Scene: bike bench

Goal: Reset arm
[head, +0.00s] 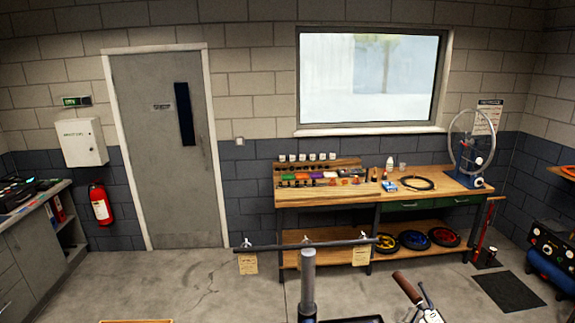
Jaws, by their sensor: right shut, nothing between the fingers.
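My right gripper (427,308) shows only in part at the bottom edge of the head view, right of centre. Its fingers are shut with nothing between them. A brown grip (406,287) with a metal end shows just left of it; I cannot tell if they touch. My left gripper is not in view.
A grey upright post (308,282) stands in front of me, and a dark crossbar (305,245) with hanging tags shows there. Behind is a wooden workbench (325,197) with small parts and a wheel stand (466,180). Bare concrete floor (170,285) lies left.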

